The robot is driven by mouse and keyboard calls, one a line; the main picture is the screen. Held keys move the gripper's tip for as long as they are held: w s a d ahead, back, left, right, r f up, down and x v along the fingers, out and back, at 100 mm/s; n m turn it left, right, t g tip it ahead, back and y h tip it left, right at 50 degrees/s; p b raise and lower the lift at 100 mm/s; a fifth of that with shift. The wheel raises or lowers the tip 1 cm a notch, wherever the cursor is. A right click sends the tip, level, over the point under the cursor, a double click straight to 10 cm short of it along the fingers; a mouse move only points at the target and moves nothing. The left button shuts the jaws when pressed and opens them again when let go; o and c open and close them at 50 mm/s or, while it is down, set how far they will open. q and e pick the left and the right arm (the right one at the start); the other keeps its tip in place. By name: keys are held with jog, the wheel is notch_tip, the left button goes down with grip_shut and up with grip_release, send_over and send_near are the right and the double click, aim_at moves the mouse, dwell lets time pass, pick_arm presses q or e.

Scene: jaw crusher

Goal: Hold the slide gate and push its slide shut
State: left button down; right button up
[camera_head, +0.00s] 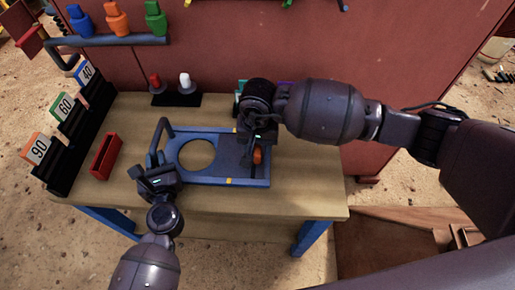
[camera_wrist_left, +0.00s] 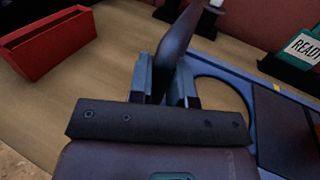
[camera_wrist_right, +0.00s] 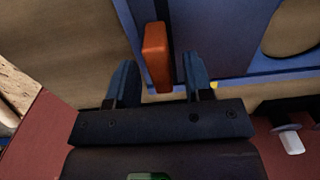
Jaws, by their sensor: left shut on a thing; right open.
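The blue slide gate (camera_head: 205,181) lies flat on the wooden table, its round opening (camera_head: 197,155) clear with wood showing through. Its dark slide plate (camera_head: 228,150) is right of the opening. An orange tab (camera_head: 257,156) stands at the gate's right end. My left gripper (camera_head: 155,174) is shut on the dark bar handle (camera_head: 157,138) at the gate's left end; the handle also shows in the left wrist view (camera_wrist_left: 176,40). My right gripper (camera_wrist_right: 158,75) is open, with the orange tab (camera_wrist_right: 157,56) showing between its fingers; I cannot tell whether they touch it.
A red tray (camera_head: 105,157) and a black rack with cards numbered 40, 60 and 90 (camera_head: 62,145) are at the left. A black base with red and white knobs (camera_head: 177,99) stands behind the gate. A red wall (camera_head: 220,55) closes the back. The table's front right is clear.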

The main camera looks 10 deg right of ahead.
jog(key=shift+f, duration=1.3)
grip_shut()
